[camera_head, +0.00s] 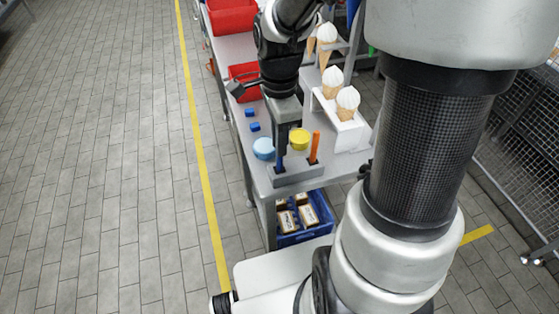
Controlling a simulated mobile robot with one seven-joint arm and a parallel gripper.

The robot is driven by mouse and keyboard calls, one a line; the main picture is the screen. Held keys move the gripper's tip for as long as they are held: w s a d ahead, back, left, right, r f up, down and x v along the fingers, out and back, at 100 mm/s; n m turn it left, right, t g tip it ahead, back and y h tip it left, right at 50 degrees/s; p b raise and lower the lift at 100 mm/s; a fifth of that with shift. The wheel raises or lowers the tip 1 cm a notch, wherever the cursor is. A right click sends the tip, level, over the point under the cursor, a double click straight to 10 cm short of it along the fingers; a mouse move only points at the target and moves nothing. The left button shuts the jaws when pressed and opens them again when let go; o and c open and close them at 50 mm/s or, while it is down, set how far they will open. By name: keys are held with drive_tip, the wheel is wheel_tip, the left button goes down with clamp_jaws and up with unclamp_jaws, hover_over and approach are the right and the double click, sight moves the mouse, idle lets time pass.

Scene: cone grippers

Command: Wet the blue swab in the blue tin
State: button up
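The blue swab (280,165) stands upright in a grey holder (298,177) near the front end of the grey table. Only a short dark blue part of it shows below my gripper (282,154). My gripper points down right at its upper part, and its fingers overlap the swab in this view. Whether they are closed on it is too small to tell. The blue tin (263,148), round and light blue, stands on the table just left of my gripper. A yellow tin (299,138) stands just right of it.
Two small blue blocks (254,127) lie on the table behind the blue tin. A white rack (340,128) with ice cream cones stands at the right. Red bins (244,76) stand farther back. A blue crate (305,236) with boxes sits below.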

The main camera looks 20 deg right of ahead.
clamp_jaws()
drive_tip(key=shift+r+p, duration=2.65)
drive_tip(key=shift+r, duration=0.9)
